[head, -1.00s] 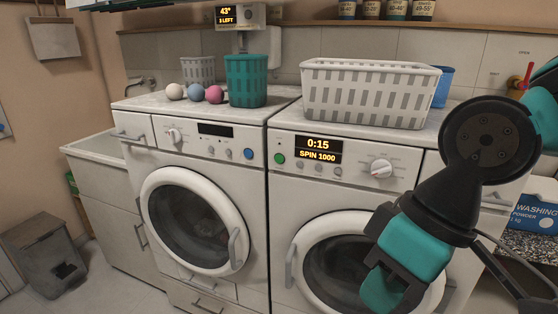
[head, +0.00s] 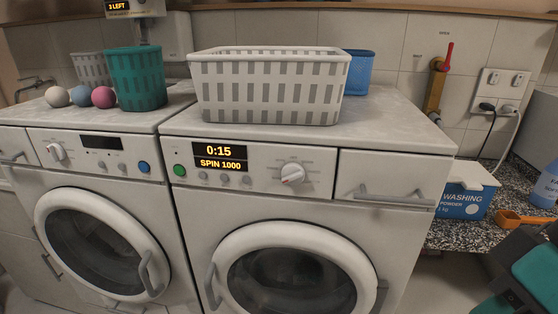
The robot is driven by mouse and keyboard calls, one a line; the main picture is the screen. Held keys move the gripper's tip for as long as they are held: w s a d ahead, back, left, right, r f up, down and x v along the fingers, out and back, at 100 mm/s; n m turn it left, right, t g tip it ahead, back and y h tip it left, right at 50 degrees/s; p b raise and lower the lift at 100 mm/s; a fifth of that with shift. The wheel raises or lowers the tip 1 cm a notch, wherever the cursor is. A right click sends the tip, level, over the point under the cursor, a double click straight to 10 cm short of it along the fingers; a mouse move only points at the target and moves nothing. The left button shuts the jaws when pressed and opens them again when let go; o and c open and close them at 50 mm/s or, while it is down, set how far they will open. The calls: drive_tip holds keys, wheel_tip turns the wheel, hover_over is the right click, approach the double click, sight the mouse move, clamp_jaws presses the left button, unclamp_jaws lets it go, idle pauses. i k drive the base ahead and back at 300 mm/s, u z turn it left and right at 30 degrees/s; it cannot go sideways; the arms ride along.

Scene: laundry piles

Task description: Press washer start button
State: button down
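The right machine (head: 395,235) is a white front loader whose lit display (head: 219,157) reads 0:15 and SPIN 1000. A round green button (head: 180,170) sits left of that display, and a white dial (head: 292,173) sits to the right. The left machine (head: 185,245) has a dark display (head: 101,142) and a round blue button (head: 144,167). Both round doors look closed. Part of my teal and black arm shows at the lower right corner, well away from the green button. No gripper fingertips can be made out.
A white basket (head: 268,88), a blue container (head: 359,73) and a teal basket (head: 136,78) stand on the machine tops, with small balls beside the teal one. A washing powder box (head: 463,203) and orange scoop (head: 524,218) lie right. The space before the control panels looks clear.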

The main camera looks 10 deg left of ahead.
sight(179, 170)
drive_tip(key=z, duration=2.95)
drive_tip(key=k, duration=2.5)
drive_tip(key=u, duration=1)
